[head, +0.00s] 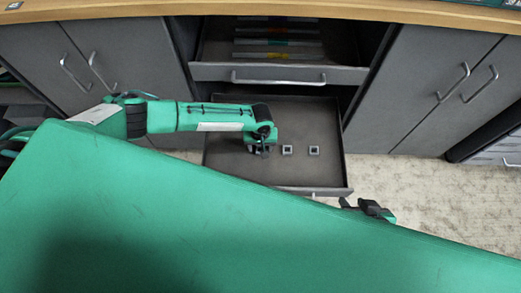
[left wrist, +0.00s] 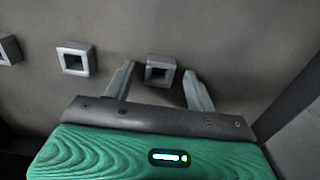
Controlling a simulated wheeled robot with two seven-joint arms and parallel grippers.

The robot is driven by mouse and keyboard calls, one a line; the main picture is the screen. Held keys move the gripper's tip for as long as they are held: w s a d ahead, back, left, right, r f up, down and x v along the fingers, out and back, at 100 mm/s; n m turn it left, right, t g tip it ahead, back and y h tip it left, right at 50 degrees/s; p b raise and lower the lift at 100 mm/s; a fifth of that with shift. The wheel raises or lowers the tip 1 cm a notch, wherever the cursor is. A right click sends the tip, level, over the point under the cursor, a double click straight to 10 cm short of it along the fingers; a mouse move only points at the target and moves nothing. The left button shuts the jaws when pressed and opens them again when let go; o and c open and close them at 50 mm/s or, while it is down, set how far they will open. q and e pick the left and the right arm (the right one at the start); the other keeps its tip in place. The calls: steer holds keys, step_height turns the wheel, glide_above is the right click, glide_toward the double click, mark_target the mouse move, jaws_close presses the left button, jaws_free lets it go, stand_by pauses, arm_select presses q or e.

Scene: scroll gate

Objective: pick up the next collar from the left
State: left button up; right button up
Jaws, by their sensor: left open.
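Small grey square collars lie in the open lower drawer (head: 230,168). In the left wrist view one collar (left wrist: 161,60) sits between the spread fingers of my left gripper (left wrist: 159,69), with a gap on both sides. A second collar (left wrist: 76,48) and a third collar (left wrist: 10,50) lie further left in that view. In the head view my left gripper (head: 262,150) reaches down into the drawer and mostly hides the collar at it. The other two collars (head: 287,146) (head: 314,146) stand to its right.
An upper drawer (head: 275,74) with flat coloured items is partly open above and behind the lower drawer. Closed grey cabinet doors (head: 430,85) flank the drawers. A wooden countertop (head: 300,10) runs along the top. The lower drawer floor around the collars is clear.

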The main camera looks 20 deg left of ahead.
arm_select(q)
steer(key=shift+f, duration=0.25)
steer(key=c, duration=1.1)
steer(key=shift+r, duration=0.1)
